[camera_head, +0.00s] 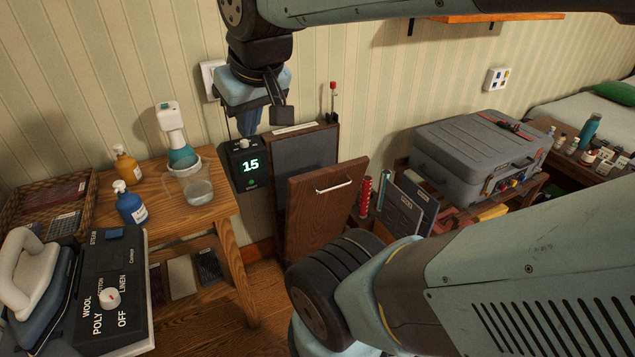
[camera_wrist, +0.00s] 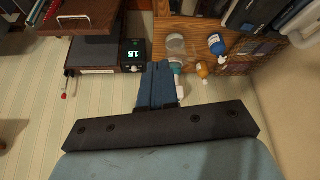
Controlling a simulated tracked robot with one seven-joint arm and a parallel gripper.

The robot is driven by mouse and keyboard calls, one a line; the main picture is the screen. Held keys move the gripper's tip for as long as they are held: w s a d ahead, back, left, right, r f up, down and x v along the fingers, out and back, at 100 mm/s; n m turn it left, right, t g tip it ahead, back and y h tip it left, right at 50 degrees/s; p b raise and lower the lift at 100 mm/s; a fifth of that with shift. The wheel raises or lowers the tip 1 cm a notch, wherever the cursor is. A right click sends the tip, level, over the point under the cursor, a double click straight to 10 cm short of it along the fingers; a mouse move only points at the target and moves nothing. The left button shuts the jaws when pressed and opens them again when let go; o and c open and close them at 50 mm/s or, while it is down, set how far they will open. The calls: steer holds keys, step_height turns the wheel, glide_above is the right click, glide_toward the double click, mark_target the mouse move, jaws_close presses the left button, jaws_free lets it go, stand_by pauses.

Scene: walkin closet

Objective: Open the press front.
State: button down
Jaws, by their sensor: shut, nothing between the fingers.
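The press stands against the wall in the middle of the head view, with a dark grey back board in a wooden frame (camera_head: 303,152). Its wooden front panel (camera_head: 312,215) stands forward of the back board, with a gap between their top edges. A pale bar handle (camera_head: 335,185) is near the panel's top edge. The handle also shows at the upper left of the wrist view (camera_wrist: 73,18). My gripper (camera_head: 249,130) is shut and empty, pointing down above the lit "15" display box, left of the front and apart from the handle. Its blue fingers show in the wrist view (camera_wrist: 156,85).
The display box (camera_head: 244,165) is beside the press. A wooden table (camera_head: 222,207) at left carries a jug, bottles and a basket. A grey case (camera_head: 475,155) stands at right. A red-knobbed lever (camera_head: 333,95) rises behind the press. My arm covers the lower right.

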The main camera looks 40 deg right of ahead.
steer(key=w+d+f+n+g+h, duration=0.1)
steer(key=w+d+f+n+g, duration=0.4)
steer(key=w+d+f, duration=0.9)
steer(key=s+d+f+n+t+y, duration=0.2)
steer(key=s+d+f+n+t, duration=0.15)
steer(key=d+f, duration=0.85)
steer(key=s+d+f+n+t+y, duration=0.3)
steer(key=d+f+n, duration=0.2)
steer(key=d+f, duration=0.75)
steer(key=w+a+f, duration=0.1)
steer(key=w+f, duration=0.6)
steer(key=w, duration=0.2)
steer(key=shift+w+a, duration=0.15)
steer(key=shift+a, duration=0.1)
